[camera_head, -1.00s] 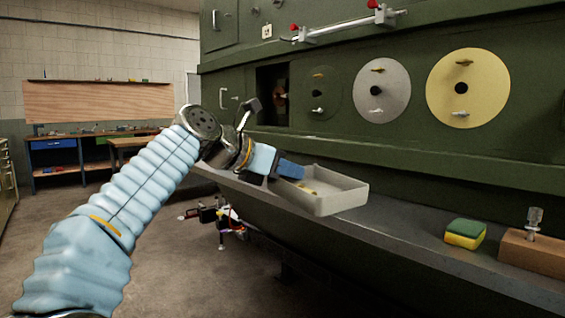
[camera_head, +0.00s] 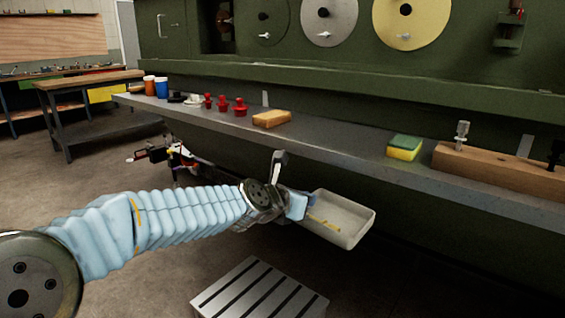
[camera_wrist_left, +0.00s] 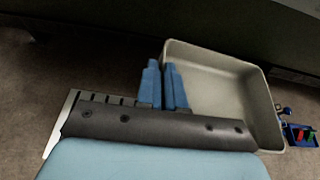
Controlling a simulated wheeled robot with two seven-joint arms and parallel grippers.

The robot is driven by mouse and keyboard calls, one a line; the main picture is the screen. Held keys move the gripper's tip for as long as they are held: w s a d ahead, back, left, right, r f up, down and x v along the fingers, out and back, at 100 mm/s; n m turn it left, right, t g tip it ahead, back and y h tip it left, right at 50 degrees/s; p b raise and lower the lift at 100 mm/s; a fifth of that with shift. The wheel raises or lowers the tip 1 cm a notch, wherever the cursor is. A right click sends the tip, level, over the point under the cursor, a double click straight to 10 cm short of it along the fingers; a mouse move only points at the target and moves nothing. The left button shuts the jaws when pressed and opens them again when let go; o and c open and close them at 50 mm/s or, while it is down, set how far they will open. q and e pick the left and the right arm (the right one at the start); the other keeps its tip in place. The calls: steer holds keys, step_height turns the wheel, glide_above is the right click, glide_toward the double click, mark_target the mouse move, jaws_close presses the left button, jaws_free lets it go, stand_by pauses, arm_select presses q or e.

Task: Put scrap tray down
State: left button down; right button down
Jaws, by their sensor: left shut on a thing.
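The scrap tray (camera_head: 351,233) is a light grey, shallow open box with a few yellowish bits inside. It hangs in the air in front of and below the shelf edge, slightly tilted in the head view. My left gripper (camera_head: 306,206) is shut on the tray's near-left wall. In the left wrist view the blue fingers (camera_wrist_left: 166,88) pinch the wall of the tray (camera_wrist_left: 262,110). My right gripper is in neither view.
A grey slotted step (camera_head: 258,290) stands on the floor below the tray. The shelf (camera_head: 330,142) holds a sponge (camera_head: 404,147), a wooden block (camera_head: 500,168), a tan block (camera_head: 271,118), red knobs (camera_head: 239,107) and cups (camera_head: 161,87). A workbench (camera_head: 95,108) stands far left.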

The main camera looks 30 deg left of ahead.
arm_select(q)
steer(key=w+d+f, duration=0.3)
steer(key=d+f, duration=0.3)
steer(key=f, duration=0.3)
steer(key=w+d+f, duration=0.3)
steer(key=d+f, duration=0.3)
steer(key=f, duration=0.4)
steer(key=shift+w+f+n+y, duration=0.25)
steer(key=shift+w+n+y, duration=0.05)
steer(key=shift+y, duration=0.1)
steer(key=shift+a+r, duration=0.1)
steer(key=shift+r, duration=0.05)
